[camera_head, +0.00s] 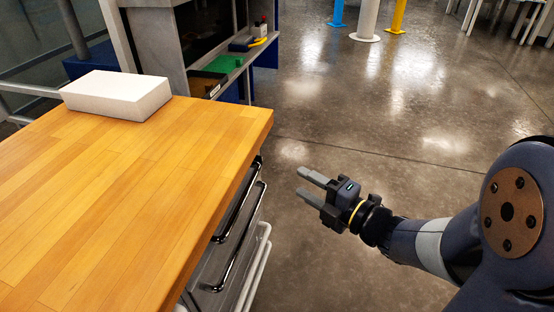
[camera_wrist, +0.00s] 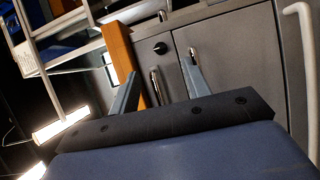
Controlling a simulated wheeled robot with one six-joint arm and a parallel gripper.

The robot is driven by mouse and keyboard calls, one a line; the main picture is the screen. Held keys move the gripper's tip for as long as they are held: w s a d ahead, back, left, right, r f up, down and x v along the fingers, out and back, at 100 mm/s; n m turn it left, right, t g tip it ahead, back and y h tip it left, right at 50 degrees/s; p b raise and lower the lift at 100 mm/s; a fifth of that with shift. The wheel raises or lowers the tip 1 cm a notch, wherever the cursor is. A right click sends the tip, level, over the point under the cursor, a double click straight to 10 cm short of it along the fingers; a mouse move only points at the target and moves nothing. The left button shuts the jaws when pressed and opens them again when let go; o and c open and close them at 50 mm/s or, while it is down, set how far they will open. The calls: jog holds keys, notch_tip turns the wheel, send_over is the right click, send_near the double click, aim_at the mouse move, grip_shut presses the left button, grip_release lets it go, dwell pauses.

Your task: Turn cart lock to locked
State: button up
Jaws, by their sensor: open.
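The cart (camera_head: 120,180) has a wooden top and a grey front with drawer handles; it fills the left of the head view. In the wrist view, a small round black knob (camera_wrist: 160,47), which looks like the cart lock, sits on the grey front close to the wooden edge. I cannot tell its setting. In the head view the lock is hidden. My gripper (camera_head: 305,185) is open and empty, to the right of the cart front and apart from it. In the wrist view its two fingers (camera_wrist: 160,73) point toward the front, with the knob beyond them.
A white block (camera_head: 117,95) lies at the cart top's far end. Metal drawer handles (camera_head: 243,240) and a white bar (camera_head: 256,268) stick out from the cart front. A shelf (camera_head: 225,75) with a green piece stands behind. The floor on the right is open.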

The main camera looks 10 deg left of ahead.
aim_at(258, 160)
jog(key=w+a+n+b, duration=0.1)
jog(key=w+a, duration=0.3)
jog(key=a, duration=0.6)
jog(key=shift+w+g+y+b, duration=0.3)
jog(key=shift+w+y+b, duration=0.1)
jog(key=shift+c, duration=0.5)
jog(key=c, duration=0.9)
